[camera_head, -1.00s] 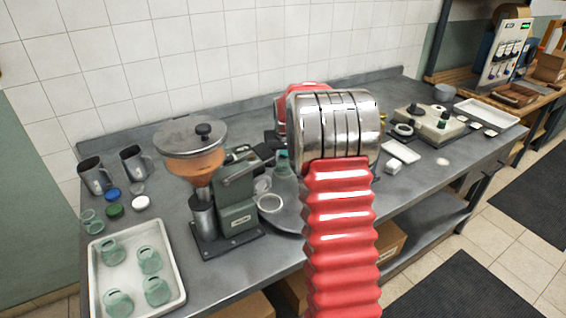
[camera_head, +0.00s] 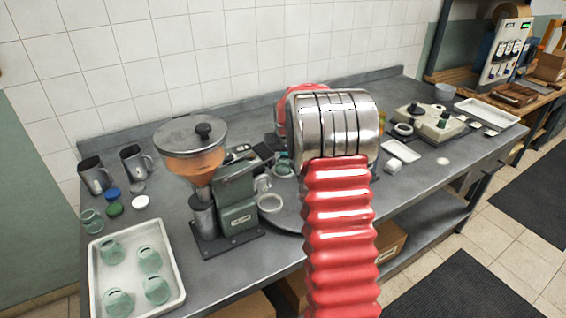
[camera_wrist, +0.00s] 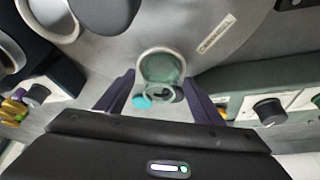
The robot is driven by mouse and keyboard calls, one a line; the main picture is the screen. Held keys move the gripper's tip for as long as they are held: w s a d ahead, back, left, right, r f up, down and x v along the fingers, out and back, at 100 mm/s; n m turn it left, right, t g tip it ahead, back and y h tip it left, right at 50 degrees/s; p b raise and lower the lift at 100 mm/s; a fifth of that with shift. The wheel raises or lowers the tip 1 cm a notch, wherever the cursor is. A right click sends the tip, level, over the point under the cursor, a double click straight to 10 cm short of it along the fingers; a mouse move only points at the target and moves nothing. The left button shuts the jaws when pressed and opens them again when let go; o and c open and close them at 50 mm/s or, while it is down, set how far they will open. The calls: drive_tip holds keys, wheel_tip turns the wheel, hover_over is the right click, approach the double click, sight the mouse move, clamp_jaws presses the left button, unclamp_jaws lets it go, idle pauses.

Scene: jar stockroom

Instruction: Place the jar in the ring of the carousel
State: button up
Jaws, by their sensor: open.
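A greenish glass jar (camera_wrist: 162,70) stands in a pale ring (camera_wrist: 146,53) on the grey carousel disc (camera_wrist: 190,40) in the wrist view. My gripper (camera_wrist: 160,82) is open, with one dark finger on each side of the jar and visible gaps between. I cannot tell how far above the disc the fingertips are. In the head view the jar (camera_head: 284,168) shows just left of my wrist, at the back of the carousel (camera_head: 289,219). My arm hides much of the carousel and most of the gripper there.
Empty pale rings (camera_head: 270,203) sit on the carousel's left side. A hopper machine (camera_head: 238,212) stands close left of it. A white tray (camera_head: 138,272) with several green jars is at the front left. A grey device (camera_head: 432,122) stands to the right.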

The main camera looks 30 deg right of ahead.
drive_tip(key=v, duration=1.2)
drive_tip(key=shift+s, duration=0.1)
idle(0.6)
